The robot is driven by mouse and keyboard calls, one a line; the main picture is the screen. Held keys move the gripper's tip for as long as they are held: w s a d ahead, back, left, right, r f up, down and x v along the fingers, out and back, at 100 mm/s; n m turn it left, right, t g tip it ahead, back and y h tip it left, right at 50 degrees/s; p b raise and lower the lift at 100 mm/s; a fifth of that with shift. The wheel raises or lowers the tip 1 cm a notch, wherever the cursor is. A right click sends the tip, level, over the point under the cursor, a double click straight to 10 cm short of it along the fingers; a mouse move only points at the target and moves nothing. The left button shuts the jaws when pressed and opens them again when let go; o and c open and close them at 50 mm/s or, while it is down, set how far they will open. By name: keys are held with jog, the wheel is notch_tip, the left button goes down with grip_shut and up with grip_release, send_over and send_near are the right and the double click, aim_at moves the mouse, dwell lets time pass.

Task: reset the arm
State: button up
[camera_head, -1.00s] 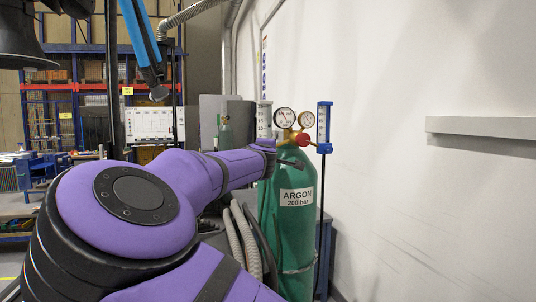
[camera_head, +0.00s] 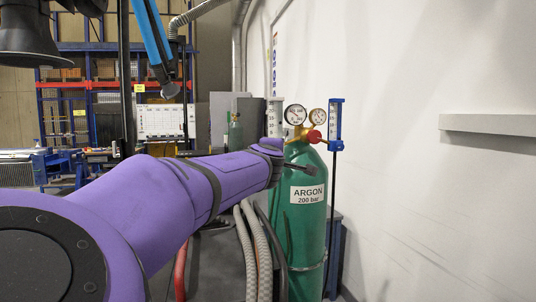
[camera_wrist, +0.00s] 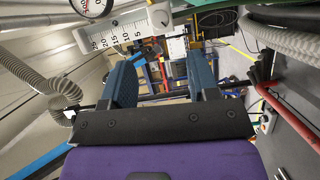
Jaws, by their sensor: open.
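My purple arm (camera_head: 215,180) reaches from the lower left to the middle of the head view. Its far end overlaps the green argon cylinder (camera_head: 300,225) in the picture; whether they touch I cannot tell. My gripper shows in the wrist view (camera_wrist: 160,64), with two dark blue fingers spread apart and nothing held between them. In the head view the fingers are not clearly visible; a small dark part shows at the arm's end before the cylinder.
The cylinder carries gauges (camera_head: 296,115) and stands by the white wall (camera_head: 400,220). A blue-topped flowmeter (camera_head: 336,122) is beside it. Grey hoses (camera_head: 262,255) hang below my arm. A wall ledge (camera_head: 490,125) juts out at right. A blue rack (camera_head: 70,85) stands behind.

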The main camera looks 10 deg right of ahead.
jog(key=shift+s, duration=0.1)
jog(key=s+d+f+m+g+y, duration=0.1)
jog(key=s+d+f+m+g, duration=0.35)
jog(key=d+f, duration=0.6)
jog(key=s+d+f+m+g+y, duration=0.1)
jog(key=s+d+f+m+g, duration=0.2)
jog(key=d+f+m+g, duration=0.5)
jog(key=s+a+r+y, duration=0.1)
jog(key=s+a+r, duration=0.1)
jog(key=s, duration=0.8)
jog(key=s+a+r+y, duration=0.2)
jog(key=s+r, duration=0.2)
jog(key=s, duration=0.6)
jog(key=s+a+r+t+y, duration=0.1)
jog(key=s+a+r, duration=0.2)
jog(key=s, duration=0.8)
jog(key=shift+r+y, duration=0.2)
jog(key=shift+y, duration=0.1)
dwell(1.7)
